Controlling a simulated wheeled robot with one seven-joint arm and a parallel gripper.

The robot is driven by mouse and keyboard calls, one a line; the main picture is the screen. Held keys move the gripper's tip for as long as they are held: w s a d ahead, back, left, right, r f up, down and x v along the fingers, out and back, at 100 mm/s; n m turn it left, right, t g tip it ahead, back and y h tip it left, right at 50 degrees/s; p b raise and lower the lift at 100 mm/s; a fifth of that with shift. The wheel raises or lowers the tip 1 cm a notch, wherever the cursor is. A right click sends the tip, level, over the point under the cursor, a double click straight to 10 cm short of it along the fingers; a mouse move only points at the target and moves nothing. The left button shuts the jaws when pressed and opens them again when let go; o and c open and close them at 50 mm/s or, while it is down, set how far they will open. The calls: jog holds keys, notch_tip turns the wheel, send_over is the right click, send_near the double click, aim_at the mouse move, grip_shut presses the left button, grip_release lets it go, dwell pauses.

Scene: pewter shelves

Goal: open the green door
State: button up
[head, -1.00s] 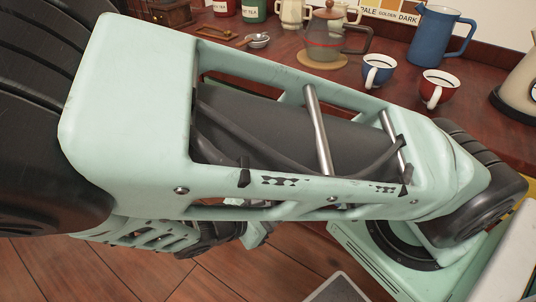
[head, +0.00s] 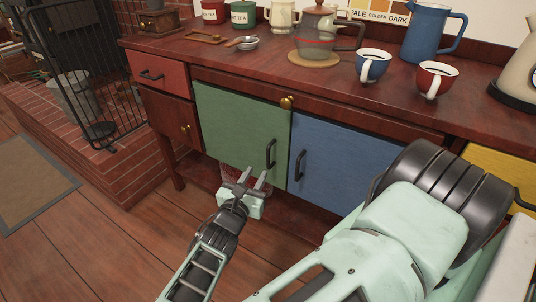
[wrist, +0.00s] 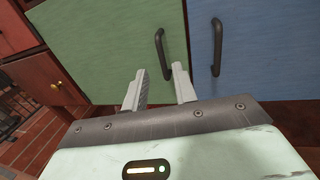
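The green door (head: 240,130) is shut in the wooden sideboard, left of the blue door. Its dark curved handle (head: 270,154) stands upright near the door's right edge. My gripper (head: 251,178) is in front of the lower part of the green door, a little left of and below the handle in the head view. In the wrist view, my gripper (wrist: 160,85) has its two fingers apart with nothing between them.
The blue door (head: 337,165) with its own handle (head: 300,165) is close on the right. A red drawer (head: 160,76) and small red door are at left. Cups (head: 372,66), jugs and a glass teapot (head: 318,37) stand on top. Wooden floor in front is clear.

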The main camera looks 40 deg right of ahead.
aim_at(268, 154)
jog(key=x, duration=1)
jog(key=shift+w+d+b, duration=0.15)
jog(key=shift+d+b, duration=0.05)
jog(key=shift+b, duration=0.2)
grip_shut()
